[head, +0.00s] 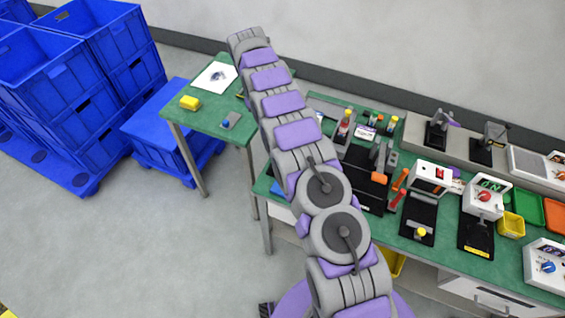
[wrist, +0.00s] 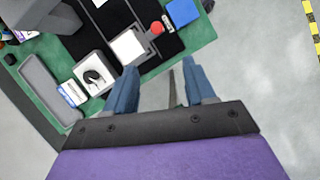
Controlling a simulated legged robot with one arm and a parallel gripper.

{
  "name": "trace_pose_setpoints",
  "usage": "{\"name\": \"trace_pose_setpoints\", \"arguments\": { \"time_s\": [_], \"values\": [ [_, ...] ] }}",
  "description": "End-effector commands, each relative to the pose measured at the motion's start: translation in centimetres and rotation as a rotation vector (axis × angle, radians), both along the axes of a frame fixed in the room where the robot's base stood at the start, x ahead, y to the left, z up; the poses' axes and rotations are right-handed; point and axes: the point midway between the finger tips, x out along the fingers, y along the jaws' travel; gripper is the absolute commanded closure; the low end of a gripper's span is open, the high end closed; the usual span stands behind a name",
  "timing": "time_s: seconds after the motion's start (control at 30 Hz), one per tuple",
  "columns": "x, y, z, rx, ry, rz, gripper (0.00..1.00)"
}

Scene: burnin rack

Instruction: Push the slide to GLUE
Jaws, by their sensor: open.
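I cannot read the word GLUE in either view, and I cannot tell which device carries the slide. My gripper (wrist: 160,88) shows in the wrist view with two blue-grey fingers wide apart and nothing between them. Beyond the fingers are a white square plate (wrist: 129,47), a red round knob (wrist: 157,27) on a black base, and a white box with a black knob (wrist: 96,76). In the head view my arm crosses the picture and hides part of the bench; my gripper is not visible there. A yellow knob (head: 421,232) sits on a black panel on the bench.
The green bench (head: 460,258) is crowded with levers, a red button box (head: 484,198) and a yellow bin (head: 511,225). Blue crates (head: 75,100) stand at left. Open floor lies at lower left.

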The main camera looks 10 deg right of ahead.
Motion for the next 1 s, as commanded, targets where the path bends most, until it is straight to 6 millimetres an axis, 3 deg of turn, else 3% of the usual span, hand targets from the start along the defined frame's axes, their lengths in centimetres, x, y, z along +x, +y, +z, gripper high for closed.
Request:
{"name": "trace_pose_setpoints", "arguments": {
  "time_s": [0.23, 0.57, 1.0],
  "values": [
    [0.0, -0.9, -0.9, 0.007, 0.001, 0.000, 0.45],
    [-0.7, -0.6, -3.1, 0.000, 0.000, 0.001, 0.45],
    [-2.9, -2.1, -8.6, 0.003, 0.005, 0.000, 0.45]
  ]
}}
